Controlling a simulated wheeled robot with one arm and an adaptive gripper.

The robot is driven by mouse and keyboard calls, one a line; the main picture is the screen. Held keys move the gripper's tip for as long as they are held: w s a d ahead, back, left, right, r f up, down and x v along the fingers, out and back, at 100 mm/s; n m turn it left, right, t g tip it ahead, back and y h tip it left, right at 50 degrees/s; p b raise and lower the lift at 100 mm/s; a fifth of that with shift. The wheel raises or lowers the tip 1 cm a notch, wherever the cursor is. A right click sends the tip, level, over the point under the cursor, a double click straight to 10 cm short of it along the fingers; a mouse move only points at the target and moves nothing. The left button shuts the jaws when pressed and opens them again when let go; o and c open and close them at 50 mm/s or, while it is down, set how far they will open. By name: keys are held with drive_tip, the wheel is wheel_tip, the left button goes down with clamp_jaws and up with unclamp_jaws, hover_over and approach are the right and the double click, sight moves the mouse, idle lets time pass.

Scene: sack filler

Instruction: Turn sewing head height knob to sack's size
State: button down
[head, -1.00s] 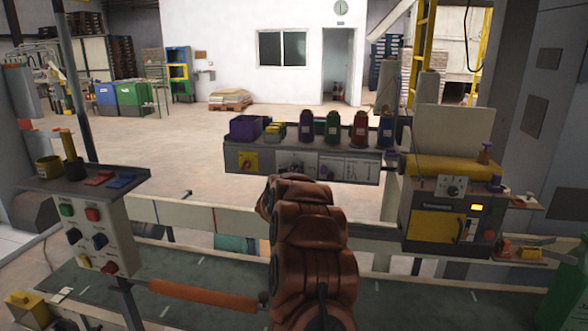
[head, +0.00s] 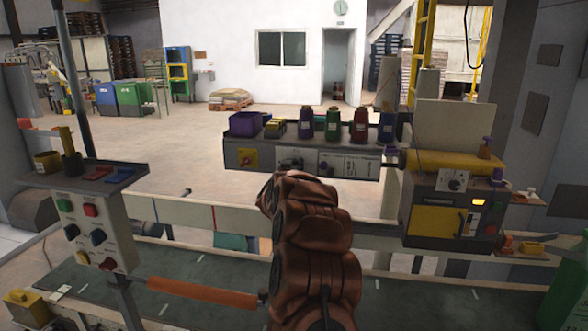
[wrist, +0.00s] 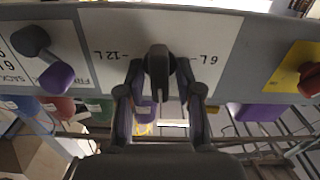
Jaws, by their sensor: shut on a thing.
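A dark grey knob (wrist: 158,62) sits on the front of a grey panel in the wrist view, over a white label (wrist: 215,35) with the upside-down marks "6 L" and "12 L" on either side. My gripper (wrist: 160,80) has its two fingers on either side of this knob and is shut on it. The knob's narrow end points down in the picture, between the fingers. In the head view the panel (head: 240,160) stands beyond my arm, which hides my gripper; a dark knob (head: 291,164) shows just above the arm.
A grey lever with a purple end (wrist: 57,77) is left of the held knob in the wrist view. A red knob on a yellow plate (wrist: 292,72) is to the right. Thread spools (head: 333,125) stand on the panel's top. A control box (head: 440,205) stands right.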

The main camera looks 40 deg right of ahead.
drive_tip(key=m+b, duration=0.2)
drive_tip(key=shift+m, duration=0.4)
drive_tip(key=m+b, duration=0.2)
drive_tip(key=shift+s+f+m, duration=0.15)
drive_tip(key=shift+f+m, duration=0.05)
drive_tip(key=shift+m, duration=0.2)
drive_tip(key=m+b, duration=0.2)
drive_tip(key=m, duration=0.1)
drive_tip(key=shift+s+d+m+b, duration=0.1)
drive_tip(key=shift+d+m+b, duration=0.05)
drive_tip(key=shift+m+b, duration=0.2)
drive_tip(key=m+b, duration=0.1)
drive_tip(key=m, duration=0.1)
drive_tip(key=m+b, duration=0.2)
drive_tip(key=m, duration=0.1)
drive_tip(key=shift+s+f, duration=0.1)
drive_tip(key=shift+f, duration=0.1)
drive_tip(key=m+b, duration=0.2)
drive_tip(key=m, duration=0.2)
drive_tip(key=shift+d+b, duration=0.1)
drive_tip(key=shift+b, duration=0.2)
drive_tip(key=shift+m, duration=0.35)
drive_tip(key=c, duration=1.1)
unclamp_jaws()
